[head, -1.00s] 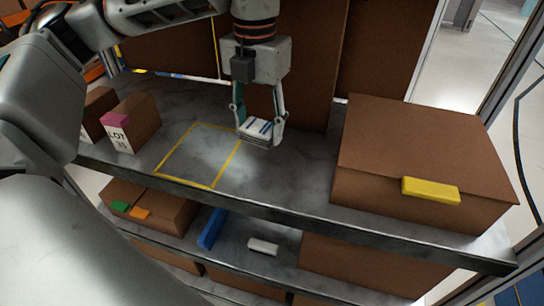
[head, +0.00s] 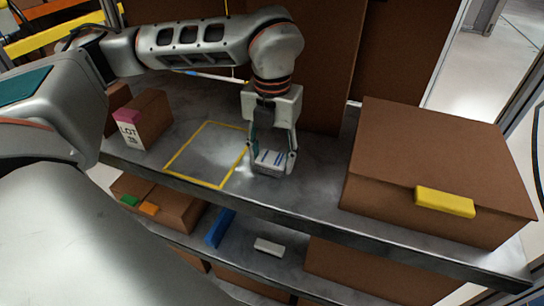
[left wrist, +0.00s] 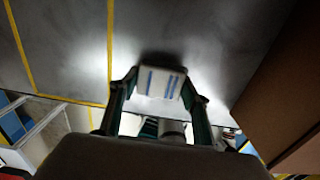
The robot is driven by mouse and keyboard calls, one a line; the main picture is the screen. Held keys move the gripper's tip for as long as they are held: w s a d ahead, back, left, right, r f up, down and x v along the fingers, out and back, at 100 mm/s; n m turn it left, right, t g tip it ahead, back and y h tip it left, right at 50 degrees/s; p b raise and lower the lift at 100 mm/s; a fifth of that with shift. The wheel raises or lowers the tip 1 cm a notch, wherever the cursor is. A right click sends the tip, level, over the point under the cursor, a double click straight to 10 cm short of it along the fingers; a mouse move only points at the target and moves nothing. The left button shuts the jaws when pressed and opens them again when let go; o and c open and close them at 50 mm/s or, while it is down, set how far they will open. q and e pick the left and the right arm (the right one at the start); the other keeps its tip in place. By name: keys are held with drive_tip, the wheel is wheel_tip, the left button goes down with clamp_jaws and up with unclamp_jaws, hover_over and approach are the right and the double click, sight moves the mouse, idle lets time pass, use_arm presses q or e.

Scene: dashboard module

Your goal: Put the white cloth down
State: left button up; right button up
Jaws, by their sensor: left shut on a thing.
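The white cloth (head: 271,158) is a small folded block with blue stripes. My left gripper (head: 272,165) is shut on it, one finger on each side, pointing down just right of the yellow outlined square (head: 207,156) on the grey shelf. The cloth is low over the shelf; I cannot tell whether it touches. In the left wrist view the cloth (left wrist: 160,82) sits between the fingertips of my left gripper (left wrist: 159,92), with a dark shadow beside it and the yellow line to its left. My right gripper is not in view.
A large brown box (head: 440,160) with a yellow block (head: 445,201) stands at the right of the shelf (head: 318,180). A smaller box labelled LOT (head: 143,118) stands at the left. Tall brown boxes stand behind. The outlined square is empty. A lower shelf holds boxes and small blocks.

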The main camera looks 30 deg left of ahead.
sight(272, 158)
use_arm(q)
drive_tip(key=shift+f, duration=0.25)
drive_tip(key=o, duration=1)
wheel_tip(272, 158, up, 12)
drive_tip(key=shift+r, duration=0.2)
